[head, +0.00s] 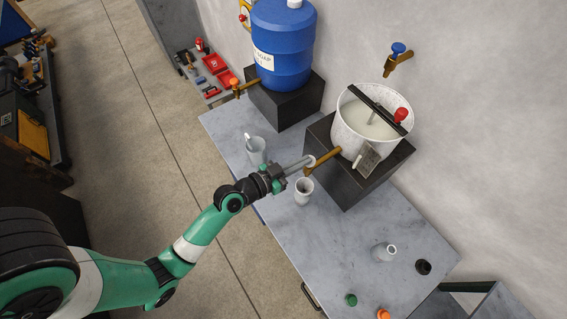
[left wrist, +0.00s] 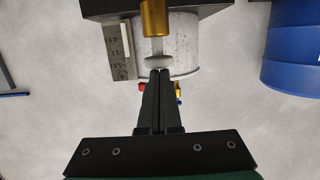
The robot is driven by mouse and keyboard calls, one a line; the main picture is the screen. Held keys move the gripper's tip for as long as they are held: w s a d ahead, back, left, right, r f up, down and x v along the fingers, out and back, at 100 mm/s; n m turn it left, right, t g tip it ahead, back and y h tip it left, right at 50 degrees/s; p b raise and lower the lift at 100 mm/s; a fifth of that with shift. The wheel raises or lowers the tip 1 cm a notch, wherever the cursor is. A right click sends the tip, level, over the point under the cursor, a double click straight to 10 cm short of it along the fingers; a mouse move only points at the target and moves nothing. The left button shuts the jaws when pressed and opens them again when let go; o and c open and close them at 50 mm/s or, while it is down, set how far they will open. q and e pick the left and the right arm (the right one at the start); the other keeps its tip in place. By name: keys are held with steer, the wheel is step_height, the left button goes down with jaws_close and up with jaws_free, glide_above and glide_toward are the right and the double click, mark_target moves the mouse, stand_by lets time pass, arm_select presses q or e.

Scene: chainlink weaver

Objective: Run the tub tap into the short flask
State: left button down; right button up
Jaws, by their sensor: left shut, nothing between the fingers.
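The white speckled tub (head: 345,135) holds pale liquid and stands on a dark block. Its brass tap (head: 322,160) points left, with a pale round knob (head: 310,161) near its end. In the left wrist view the tap (left wrist: 156,18) and knob (left wrist: 159,60) are straight ahead. My left gripper (head: 303,163) is shut and empty, its tips at the knob; I cannot tell if they touch. A short grey vessel (head: 304,197), apparently the short flask, stands upright on the bench just below the tap's end. No stream shows. My right gripper is not in view.
A grey jug (head: 256,151) stands left of my gripper. A blue soap barrel (head: 283,50) with its own tap (head: 237,86) is behind. A necked bottle (head: 383,252), a dark cup (head: 423,267) and small green and orange caps lie front right. The bench (head: 345,235) between is clear.

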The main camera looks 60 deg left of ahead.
arm_select(q)
steer(key=s+r+b, duration=0.1)
steer(key=s+r, duration=0.3)
steer(key=s, duration=0.6)
steer(key=shift+d+r+b, duration=0.2)
steer(key=shift+r+b, duration=0.1)
steer(key=shift+b, duration=0.1)
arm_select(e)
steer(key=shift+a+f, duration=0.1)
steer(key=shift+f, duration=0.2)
arm_select(q)
steer(key=shift+f, duration=0.1)
